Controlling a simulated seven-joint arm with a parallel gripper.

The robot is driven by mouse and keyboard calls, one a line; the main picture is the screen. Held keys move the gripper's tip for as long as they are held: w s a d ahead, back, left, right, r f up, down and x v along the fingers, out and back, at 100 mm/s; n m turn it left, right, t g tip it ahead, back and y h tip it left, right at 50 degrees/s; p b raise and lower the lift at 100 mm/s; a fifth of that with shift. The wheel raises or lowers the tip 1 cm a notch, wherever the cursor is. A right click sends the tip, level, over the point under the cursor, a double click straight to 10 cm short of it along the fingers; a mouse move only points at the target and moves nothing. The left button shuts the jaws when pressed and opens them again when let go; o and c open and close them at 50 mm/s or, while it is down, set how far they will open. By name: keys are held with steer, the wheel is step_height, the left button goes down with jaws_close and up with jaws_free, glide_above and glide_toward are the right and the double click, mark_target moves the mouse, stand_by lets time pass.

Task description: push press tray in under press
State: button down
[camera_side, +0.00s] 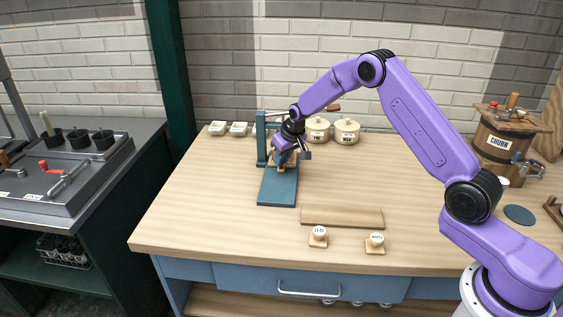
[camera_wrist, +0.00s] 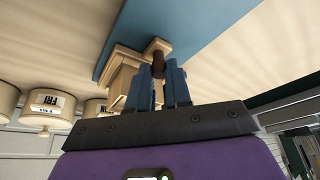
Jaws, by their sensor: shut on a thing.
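The press (camera_side: 261,140) has a blue upright frame and a long blue base (camera_side: 278,190) that reaches toward the front of the table. The pale wooden press tray (camera_side: 291,167) is on this base near the frame, partly hidden by my gripper (camera_side: 284,158). In the wrist view the stepped wooden tray (camera_wrist: 122,72) lies on the blue base (camera_wrist: 190,35). My gripper (camera_wrist: 160,76) is shut on the tray's dark brown knob (camera_wrist: 158,62), between its two blue fingers. How far the tray sits under the press is hidden.
Two lidded canisters (camera_side: 346,131) stand behind the press to the right, and two small white dishes (camera_side: 238,129) at the back left. A wooden board (camera_side: 342,216) and two labelled stamps (camera_side: 318,237) lie in front. A churn (camera_side: 507,139) stands far right. The table's left side is clear.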

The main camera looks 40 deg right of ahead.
steer(key=shift+w+d, duration=0.2)
steer(key=c, duration=1.3)
jaws_free()
steer(key=shift+c, duration=0.2)
steer(key=shift+s+r, duration=0.1)
steer(key=v, duration=1.7)
steer(key=shift+s, duration=0.1)
